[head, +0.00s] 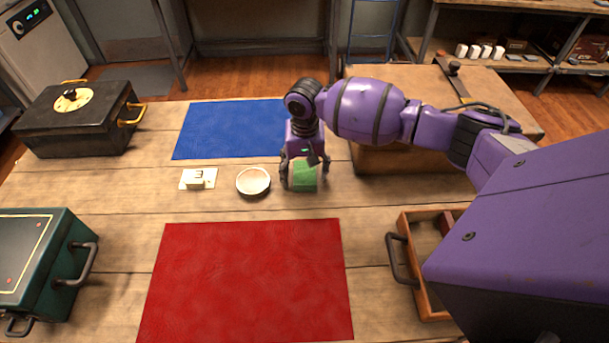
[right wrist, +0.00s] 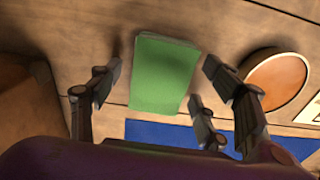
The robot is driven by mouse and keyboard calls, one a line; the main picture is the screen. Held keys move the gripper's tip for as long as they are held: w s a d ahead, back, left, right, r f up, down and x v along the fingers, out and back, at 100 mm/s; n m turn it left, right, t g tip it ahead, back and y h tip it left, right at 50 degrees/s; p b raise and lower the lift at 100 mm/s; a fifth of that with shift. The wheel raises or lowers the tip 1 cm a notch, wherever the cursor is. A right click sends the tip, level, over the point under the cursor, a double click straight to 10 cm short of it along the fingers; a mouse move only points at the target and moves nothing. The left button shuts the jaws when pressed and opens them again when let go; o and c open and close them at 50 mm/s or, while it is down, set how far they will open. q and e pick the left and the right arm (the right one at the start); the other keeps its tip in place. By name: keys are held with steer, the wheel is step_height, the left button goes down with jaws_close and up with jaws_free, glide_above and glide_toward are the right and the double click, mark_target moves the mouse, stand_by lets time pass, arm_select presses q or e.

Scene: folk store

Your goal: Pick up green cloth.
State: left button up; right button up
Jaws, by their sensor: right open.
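The green cloth (head: 304,178) is a small folded rectangle lying on the wooden table, right of a white round dish. It also shows in the right wrist view (right wrist: 163,75). My right gripper (head: 305,182) is above the cloth with its fingers spread on either side of it. In the right wrist view the open fingers (right wrist: 158,90) stand apart from the cloth, with nothing held. My left gripper is in neither view.
A round dish (head: 253,181) and a small numbered card (head: 198,179) sit left of the cloth. A blue mat (head: 225,130) lies behind, a red mat (head: 248,285) in front. A wooden tray (head: 400,262), black case (head: 75,120) and green case (head: 40,262) stand around.

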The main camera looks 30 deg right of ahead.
mark_target(305, 172)
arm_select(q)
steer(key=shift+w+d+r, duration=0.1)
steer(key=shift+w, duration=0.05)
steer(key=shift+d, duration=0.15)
arm_select(e)
steer(key=c, duration=1.2)
steer(key=shift+r, duration=0.2)
steer(key=shift+c, duration=0.2)
steer(key=shift+w+r, duration=0.1)
steer(key=shift+r, duration=0.15)
step_height(305, 172, up, 2)
steer(key=shift+r, duration=0.1)
steer(key=s+r, duration=0.1)
steer(key=s+r+p, duration=0.1)
steer(key=r, duration=0.1)
steer(key=s+r, duration=0.2)
steer(key=shift+r+p, duration=0.15)
steer(key=shift+p, duration=0.15)
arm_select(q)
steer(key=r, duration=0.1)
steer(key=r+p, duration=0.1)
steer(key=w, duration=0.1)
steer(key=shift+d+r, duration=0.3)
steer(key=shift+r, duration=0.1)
arm_select(e)
steer(key=s+r, duration=0.4)
steer(key=s, duration=0.6)
steer(key=shift+r, duration=0.35)
